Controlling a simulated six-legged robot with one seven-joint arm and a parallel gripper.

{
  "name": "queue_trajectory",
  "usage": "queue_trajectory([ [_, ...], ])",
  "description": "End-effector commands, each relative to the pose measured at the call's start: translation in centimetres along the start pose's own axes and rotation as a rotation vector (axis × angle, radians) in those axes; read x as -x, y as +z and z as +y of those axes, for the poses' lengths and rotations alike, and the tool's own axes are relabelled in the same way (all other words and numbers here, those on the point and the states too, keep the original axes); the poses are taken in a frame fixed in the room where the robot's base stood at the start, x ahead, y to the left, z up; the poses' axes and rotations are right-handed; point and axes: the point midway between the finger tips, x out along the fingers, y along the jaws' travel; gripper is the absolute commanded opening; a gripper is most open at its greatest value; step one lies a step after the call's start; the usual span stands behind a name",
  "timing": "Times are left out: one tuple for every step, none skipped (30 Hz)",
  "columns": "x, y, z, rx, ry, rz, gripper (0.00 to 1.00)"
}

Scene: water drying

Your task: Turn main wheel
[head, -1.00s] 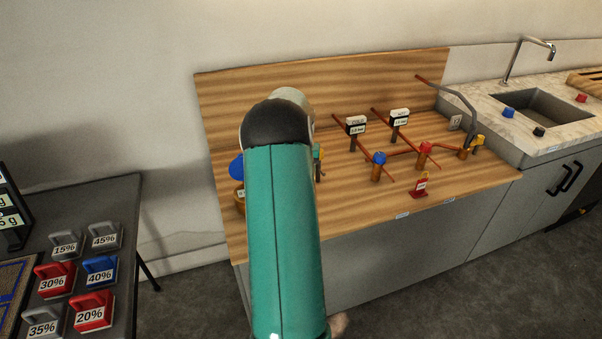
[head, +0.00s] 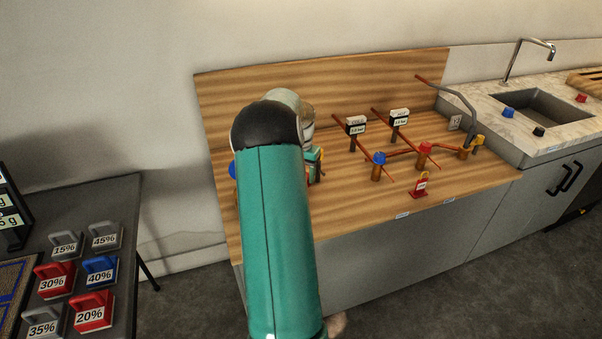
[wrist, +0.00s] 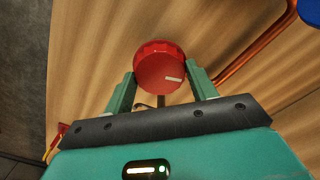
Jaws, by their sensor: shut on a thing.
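A round red wheel (wrist: 160,68) with a white mark on its face sits between the two teal fingers of my gripper (wrist: 161,78) in the wrist view. The fingers are shut on it, one at each side. In the head view, part of my gripper (head: 316,164) shows just right of my arm over the wooden bench, and the held wheel is hidden. I cannot tell whether it is the main wheel. Another red wheel (head: 425,149) and a blue wheel (head: 379,158) stand on copper pipes to the right.
Two gauges (head: 355,126) (head: 400,117) stand behind the pipes on the wooden bench (head: 350,215). A red tag (head: 419,187) is near its front edge. A sink (head: 545,110) is at right. A dark table (head: 125,195) with labelled weights is at left.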

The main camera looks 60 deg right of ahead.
Motion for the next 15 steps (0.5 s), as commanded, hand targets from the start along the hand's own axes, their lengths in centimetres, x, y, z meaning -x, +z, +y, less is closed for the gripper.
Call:
queue_trajectory([
  [0.02,-0.02,-0.06,0.001,-0.001,0.001,0.34],
  [0.02,-0.02,-0.05,0.001,-0.001,0.001,0.34],
  [0.02,-0.02,-0.05,0.001,-0.001,0.001,0.63],
  [0.01,-0.02,-0.05,0.001,-0.001,0.001,0.68],
  [0.01,-0.02,-0.05,0.001,-0.001,0.001,0.74],
  [0.01,-0.01,-0.04,0.001,-0.001,0.001,0.79],
  [0.01,-0.01,-0.04,0.001,-0.001,0.001,0.79],
  [0.01,-0.01,-0.03,0.001,-0.001,0.001,0.79],
  [0.0,-0.01,-0.03,0.001,-0.001,0.001,0.79],
  [0.0,-0.01,-0.03,0.001,0.0,0.001,0.79],
  [0.0,-0.01,-0.02,0.001,0.0,0.0,0.79],
  [0.0,0.0,-0.02,0.001,0.0,0.0,0.79],
  [0.01,0.0,-0.02,0.001,0.0,0.0,0.79],
  [0.05,-0.01,-0.02,0.001,0.0,0.0,0.79],
  [0.16,-0.02,-0.02,0.001,0.0,0.001,0.79],
])
